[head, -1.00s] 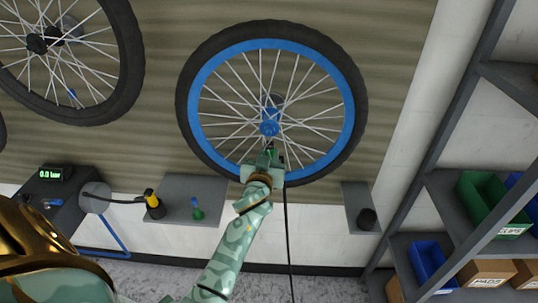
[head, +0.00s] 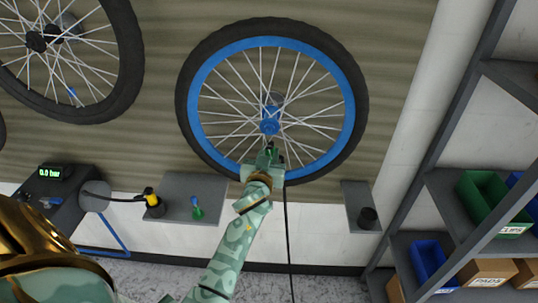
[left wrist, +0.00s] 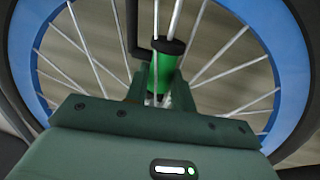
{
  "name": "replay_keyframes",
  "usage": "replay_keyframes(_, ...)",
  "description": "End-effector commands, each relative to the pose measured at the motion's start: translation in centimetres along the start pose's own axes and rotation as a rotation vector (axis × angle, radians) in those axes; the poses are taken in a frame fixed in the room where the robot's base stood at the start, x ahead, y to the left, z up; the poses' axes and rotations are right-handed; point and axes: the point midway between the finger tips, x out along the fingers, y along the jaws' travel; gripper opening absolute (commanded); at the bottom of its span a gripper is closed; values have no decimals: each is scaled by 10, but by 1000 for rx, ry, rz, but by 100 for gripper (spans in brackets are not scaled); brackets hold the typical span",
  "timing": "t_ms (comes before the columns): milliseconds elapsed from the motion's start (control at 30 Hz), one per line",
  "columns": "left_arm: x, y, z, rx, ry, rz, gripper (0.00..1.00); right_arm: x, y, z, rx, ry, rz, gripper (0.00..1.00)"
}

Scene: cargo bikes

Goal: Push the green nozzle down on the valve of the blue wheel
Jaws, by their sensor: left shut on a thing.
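The blue wheel (head: 270,42) hangs on the wall, with a blue rim, black tyre and blue hub. My left gripper (head: 268,154) is at the lower part of the wheel, in front of the spokes just inside the rim. In the left wrist view its fingers (left wrist: 154,95) are shut on the green nozzle (left wrist: 163,72), which has a black collar at its top. The blue rim (left wrist: 245,22) curves around it there. The valve cannot be made out; the nozzle and fingers cover that area. My right gripper is not in view.
A thin black hose (head: 288,225) hangs below the gripper. A second wheel (head: 130,60) hangs at left. Below are a grey shelf (head: 180,184) with a yellow-black item (head: 151,198), and a small right shelf (head: 352,200). A rack with a green bin (head: 480,200) stands at right.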

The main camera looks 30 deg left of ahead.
Motion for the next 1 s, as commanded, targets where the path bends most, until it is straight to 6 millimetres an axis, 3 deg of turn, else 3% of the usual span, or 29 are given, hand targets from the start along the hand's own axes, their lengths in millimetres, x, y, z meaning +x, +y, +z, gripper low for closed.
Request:
replay_keyframes(933, 0, 0, 6, 0, 1, 0, 4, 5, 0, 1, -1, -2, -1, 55)
replay_keyframes(967, 0, 0, 6, 0, 1, 0, 27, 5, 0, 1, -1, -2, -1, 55)
replay_keyframes(1000, 0, 0, 6, 0, 1, 0, 38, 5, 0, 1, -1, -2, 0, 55)
